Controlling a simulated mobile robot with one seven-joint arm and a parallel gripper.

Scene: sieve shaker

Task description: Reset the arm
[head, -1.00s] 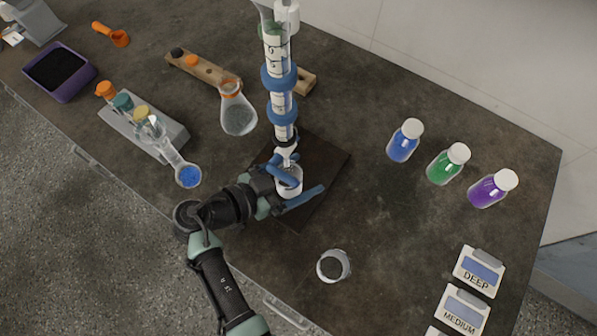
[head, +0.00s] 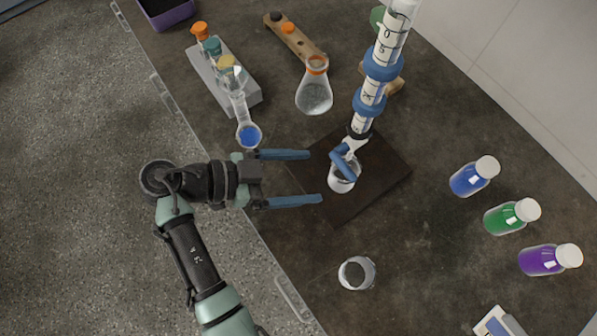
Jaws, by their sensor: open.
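My gripper (head: 315,177) is open and empty, its two blue fingers pointing right, near the front edge of the dark bench. Its fingertips are at the left side of a dark square base plate (head: 382,190). A small white-walled cup (head: 342,182) stands on that plate under a tall graduated column (head: 371,93) with blue clamps and a blue tap handle. The fingers are apart from the cup. My arm reaches in from the bottom left, over the floor.
A second cup (head: 356,273) with dark contents stands at the front. Blue (head: 468,181), green (head: 505,218) and purple (head: 541,261) bottles stand at right.

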